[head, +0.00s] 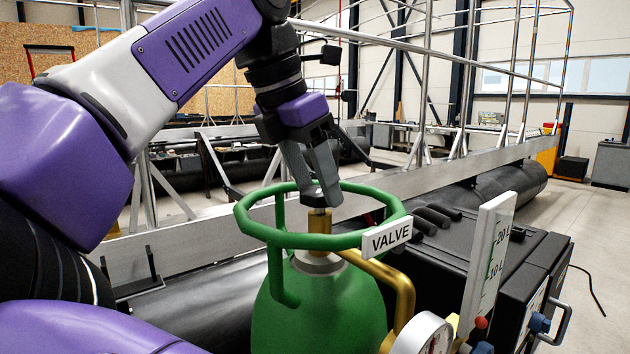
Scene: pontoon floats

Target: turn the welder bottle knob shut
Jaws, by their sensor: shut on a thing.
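The green welder bottle (318,308) stands upright in front of me, with a green ring guard (255,228) around its top. A white label reading "VALVE" (391,237) is fixed to the guard. My gripper (324,198) points down inside the ring, with its fingers shut on the knob (318,210) at the top of the brass valve. The fingers hide most of the knob, so its turn position cannot be seen. The brass stem shows just below the fingertips.
A brass pipe (400,285) bends down from the valve towards a round gauge (425,335). A white level scale (487,265) stands at the right, by a black machine (530,255). Metal railings and long black floats (505,184) lie behind. The green ring closely surrounds my fingers.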

